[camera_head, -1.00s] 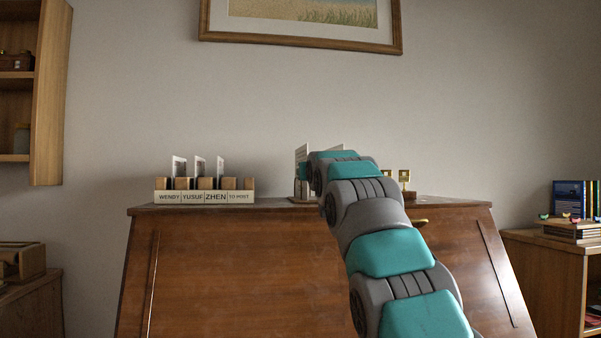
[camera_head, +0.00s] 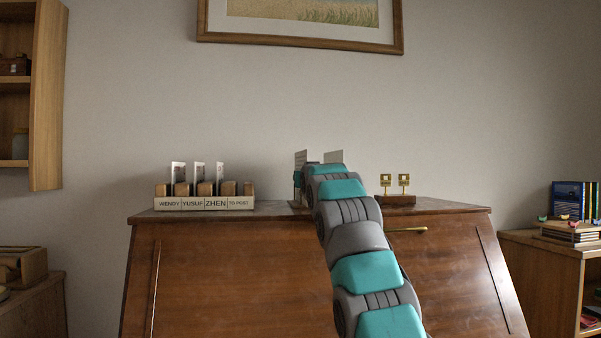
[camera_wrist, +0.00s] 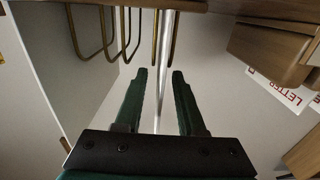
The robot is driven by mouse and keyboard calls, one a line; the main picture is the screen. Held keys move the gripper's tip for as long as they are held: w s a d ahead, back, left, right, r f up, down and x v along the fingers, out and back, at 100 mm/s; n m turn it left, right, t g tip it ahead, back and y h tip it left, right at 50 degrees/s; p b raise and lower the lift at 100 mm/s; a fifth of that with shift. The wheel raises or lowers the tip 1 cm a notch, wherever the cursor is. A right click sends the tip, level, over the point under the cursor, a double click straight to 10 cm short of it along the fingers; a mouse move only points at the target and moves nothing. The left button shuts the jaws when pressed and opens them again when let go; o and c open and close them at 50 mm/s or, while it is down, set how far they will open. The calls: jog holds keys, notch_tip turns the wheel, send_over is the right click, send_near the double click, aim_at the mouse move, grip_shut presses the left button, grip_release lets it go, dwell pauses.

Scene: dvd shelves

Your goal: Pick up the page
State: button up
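In the head view two pale upright pages show behind the end of my arm on the desk top, one at left (camera_head: 300,160) and one at right (camera_head: 334,156). A broad pale sheet (camera_wrist: 45,60) stands to the left, beside brass wire loops (camera_wrist: 122,30).
A wooden block (camera_wrist: 268,52) and a paper lettered "LETTER" (camera_wrist: 285,95) are at right in the wrist view. On the desk (camera_head: 230,270), a name-labelled card holder (camera_head: 205,203) stands left and a small brass-topped stand (camera_head: 397,200) right.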

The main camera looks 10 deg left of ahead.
jog(key=shift+c, duration=0.3)
grip_shut()
dwell(0.4)
